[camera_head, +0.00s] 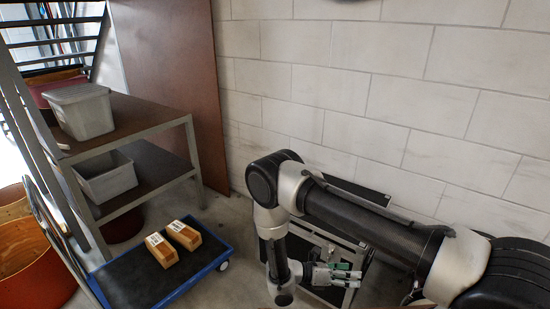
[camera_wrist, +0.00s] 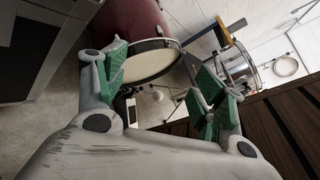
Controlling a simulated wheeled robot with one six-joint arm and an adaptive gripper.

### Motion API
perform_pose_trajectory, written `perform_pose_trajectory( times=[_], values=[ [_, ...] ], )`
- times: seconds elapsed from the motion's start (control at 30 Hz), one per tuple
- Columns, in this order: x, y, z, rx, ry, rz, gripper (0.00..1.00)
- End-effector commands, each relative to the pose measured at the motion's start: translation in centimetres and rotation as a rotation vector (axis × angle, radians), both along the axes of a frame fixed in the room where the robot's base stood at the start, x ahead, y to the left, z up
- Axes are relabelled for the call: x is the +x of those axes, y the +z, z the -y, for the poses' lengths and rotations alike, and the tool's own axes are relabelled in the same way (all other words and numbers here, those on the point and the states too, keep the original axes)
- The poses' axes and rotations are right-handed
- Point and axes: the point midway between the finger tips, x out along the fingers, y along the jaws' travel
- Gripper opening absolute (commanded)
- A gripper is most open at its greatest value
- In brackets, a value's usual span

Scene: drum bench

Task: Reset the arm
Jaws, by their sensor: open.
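My gripper (camera_head: 340,273) is at the lower middle of the head view, at the end of my bent arm. It points to the right, in front of a low metal-framed cart or stand that is partly hidden by my arm. In the wrist view my gripper (camera_wrist: 165,85) shows two green-padded fingers spread wide apart, with nothing between them. Beyond the fingers are a dark red drum (camera_wrist: 128,28) with a pale head and a smaller metal-rimmed drum (camera_wrist: 238,68).
At left a two-level table (camera_head: 150,122) holds a lidded grey bin (camera_head: 82,110) and an open grey bin (camera_head: 106,178). A blue-edged trolley (camera_head: 205,268) carries two cardboard boxes (camera_head: 172,243). A block wall (camera_head: 400,90) stands behind my arm.

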Motion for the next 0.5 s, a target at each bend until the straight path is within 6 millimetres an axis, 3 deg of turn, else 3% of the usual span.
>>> perform_pose_trajectory(
  times=[0.03, 0.1, 0.5],
  values=[
    [0.3, 2.8, -0.1, 0.044, -0.084, 0.072, 0.70],
    [0.2, 6.1, 0.0, 0.097, -0.203, 0.171, 0.70],
    [-2.5, 23.4, 1.5, 0.361, -0.838, 0.667, 0.70]
  ],
)
